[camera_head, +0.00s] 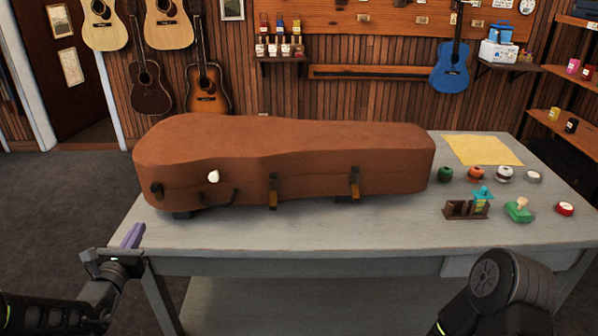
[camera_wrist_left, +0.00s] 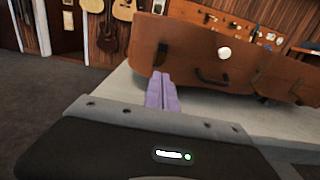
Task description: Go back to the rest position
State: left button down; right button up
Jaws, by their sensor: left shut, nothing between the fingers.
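My left gripper (camera_head: 133,236) is at the table's front left corner, in front of the brown ukulele case. Its purple fingers are shut and empty. In the left wrist view the shut fingers (camera_wrist_left: 161,92) point toward the case (camera_wrist_left: 215,60) and appear apart from it. The brown case (camera_head: 290,155) lies closed on the grey table (camera_head: 330,238), with latches and a handle on its front side. My right arm (camera_head: 500,295) shows at the bottom right, but its gripper is not in view.
Several small jars, a small brown holder (camera_head: 461,209) and a green item (camera_head: 519,211) stand on the table's right side, near a yellow cloth (camera_head: 483,150). The front strip of the table is clear. Guitars hang on the back wall, and open floor (camera_head: 60,205) lies at left.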

dwell(0.3)
pick_arm(q)
jog(key=s+d+f+m+g+h, duration=0.35)
jog(key=d+f, duration=0.25)
jog(key=f, duration=0.2)
jog(key=s+d+f+m+g+h, duration=0.2)
jog(key=s+d+f+m+g, duration=0.3)
jog(key=f, duration=0.3)
jog(key=s+d+f+m+g+y, duration=0.1)
jog(key=s+d+f+m+g, duration=0.3)
jog(key=s+f+m, duration=0.3)
jog(key=s+d+f+m+g+y, duration=0.1)
jog(key=s+d+f+m+g, duration=0.3)
jog(key=s+f, duration=0.5)
jog(key=s+d+f+m, duration=0.2)
jog(key=s+d+m, duration=0.9)
jog(key=d+m, duration=0.2)
jog(key=shift+s+d+f+m+g+h, duration=0.25)
jog(key=shift+s+d+m+g+h, duration=0.1)
jog(key=shift+m, duration=0.5)
